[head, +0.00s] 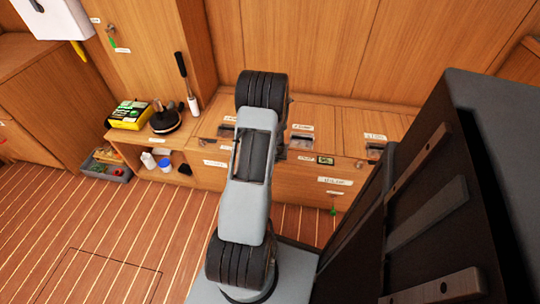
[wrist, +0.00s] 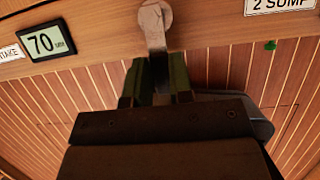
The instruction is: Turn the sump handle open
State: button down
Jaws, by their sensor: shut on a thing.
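A pale metal lever handle (wrist: 156,28) shows at the top middle of the wrist view, its round hub on a wooden panel edge and its bar pointing down toward me. My gripper (wrist: 158,80) is shut on the bar, a dark finger on each side. A label reading "2 SUMP" (wrist: 279,4) is on the panel right of the handle. The lower end of the bar is hidden by the gripper. In the head view my own arm covers the gripper and the handle.
A display reading 70 (wrist: 45,40) and a partly cut-off label (wrist: 9,55) are left of the handle. In the head view, a wooden bench (head: 350,120) bears several labels and dark latches. A grey tray (head: 106,165) is on the floor at left. The striped floor (head: 60,230) is clear at front left.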

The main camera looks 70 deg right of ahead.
dwell(0.5)
jog(key=c, duration=1)
grip_release()
jog(key=w+p+v, duration=0.1)
jog(key=p+v, duration=0.6)
jog(key=v, duration=0.6)
jog(key=shift+s+r, duration=0.4)
jog(key=shift+r, duration=0.05)
jog(key=shift+a, duration=0.1)
